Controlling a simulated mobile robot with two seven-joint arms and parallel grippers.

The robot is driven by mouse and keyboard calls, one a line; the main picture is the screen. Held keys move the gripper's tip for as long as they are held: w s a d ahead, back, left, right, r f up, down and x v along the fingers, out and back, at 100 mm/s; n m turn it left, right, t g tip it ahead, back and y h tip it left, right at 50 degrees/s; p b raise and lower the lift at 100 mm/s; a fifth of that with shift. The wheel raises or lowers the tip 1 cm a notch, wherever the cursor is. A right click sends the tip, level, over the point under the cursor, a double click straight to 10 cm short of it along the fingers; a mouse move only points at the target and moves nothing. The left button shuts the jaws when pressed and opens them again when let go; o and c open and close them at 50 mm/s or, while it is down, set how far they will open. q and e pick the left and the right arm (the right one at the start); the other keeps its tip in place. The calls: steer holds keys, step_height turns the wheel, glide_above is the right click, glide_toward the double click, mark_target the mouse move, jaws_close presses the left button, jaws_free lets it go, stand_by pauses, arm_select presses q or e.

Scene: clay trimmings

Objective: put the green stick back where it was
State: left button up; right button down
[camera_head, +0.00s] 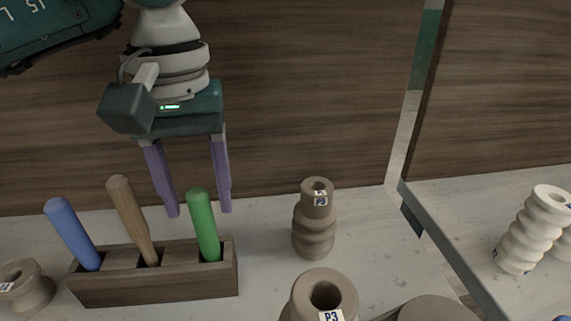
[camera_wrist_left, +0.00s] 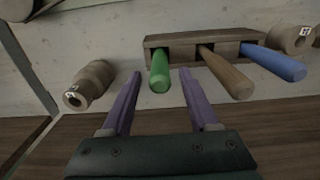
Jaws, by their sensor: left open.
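The green stick (camera_head: 204,223) stands in the right slot of the wooden holder (camera_head: 160,290), leaning slightly to the left. My left gripper (camera_head: 199,213) is open and empty, its purple fingers apart just behind and above the holder. In the left wrist view the green stick (camera_wrist_left: 160,72) shows beyond the open fingers (camera_wrist_left: 158,72), with its top end toward the camera and the holder (camera_wrist_left: 220,37) behind it. No finger visibly touches the stick. My right gripper does not show.
A brown stick (camera_head: 133,220) and a blue stick (camera_head: 72,235) stand in the holder's other slots. Clay pieces stand right of the holder (camera_head: 315,225), in front (camera_head: 297,305) and at left (camera_head: 24,288). A white ribbed piece (camera_head: 530,235) is far right. A wooden panel (camera_head: 300,90) rises behind.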

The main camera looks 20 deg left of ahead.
arm_select(q)
step_height(320, 180, up, 6)
steer(key=shift+r, duration=0.25)
stand_by(0.5)
